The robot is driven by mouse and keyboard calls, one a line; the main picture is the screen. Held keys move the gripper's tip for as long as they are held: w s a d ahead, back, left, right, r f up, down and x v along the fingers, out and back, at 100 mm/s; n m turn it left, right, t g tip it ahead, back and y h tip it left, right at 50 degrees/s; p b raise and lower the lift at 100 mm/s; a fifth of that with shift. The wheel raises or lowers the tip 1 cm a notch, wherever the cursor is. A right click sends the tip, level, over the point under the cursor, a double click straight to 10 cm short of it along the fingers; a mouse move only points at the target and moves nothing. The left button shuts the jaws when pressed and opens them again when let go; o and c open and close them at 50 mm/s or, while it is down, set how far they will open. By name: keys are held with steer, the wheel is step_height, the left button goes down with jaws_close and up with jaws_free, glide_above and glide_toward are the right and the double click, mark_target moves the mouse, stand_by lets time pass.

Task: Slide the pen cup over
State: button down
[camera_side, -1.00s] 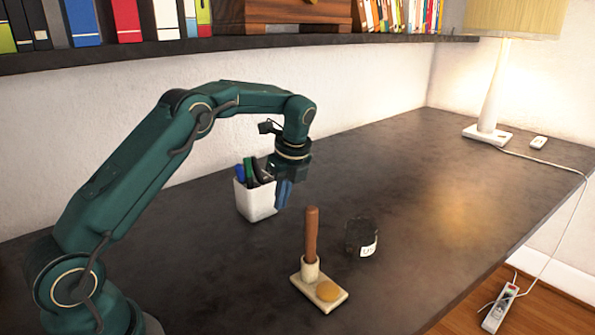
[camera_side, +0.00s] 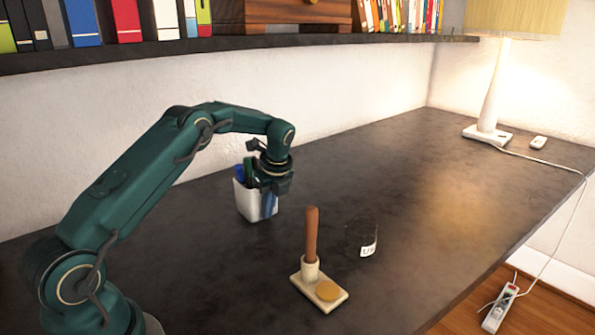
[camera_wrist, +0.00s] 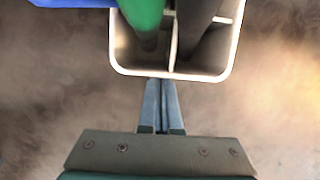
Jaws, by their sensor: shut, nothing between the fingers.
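The white pen cup (camera_side: 243,203) stands upright on the dark desk, holding a blue pen, a green pen and dark items. In the wrist view the cup's square rim (camera_wrist: 172,74) and inner divider show at the top. My gripper (camera_side: 268,214) is shut and empty, its blue fingers pointing down in front of the cup's right side. In the wrist view my gripper (camera_wrist: 161,84) has its fingertips just below the middle of the cup's near rim. I cannot tell whether the fingers touch the cup wall.
A small wooden stand (camera_side: 318,285) with an upright brown handle and a round disc is in front. A dark labelled jar (camera_side: 361,238) is to its right. A lamp (camera_side: 490,95) stands at the back right. The desk between jar and lamp is clear.

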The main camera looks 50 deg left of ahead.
steer(key=shift+a, duration=3.4)
steer(key=shift+w+d, duration=0.1)
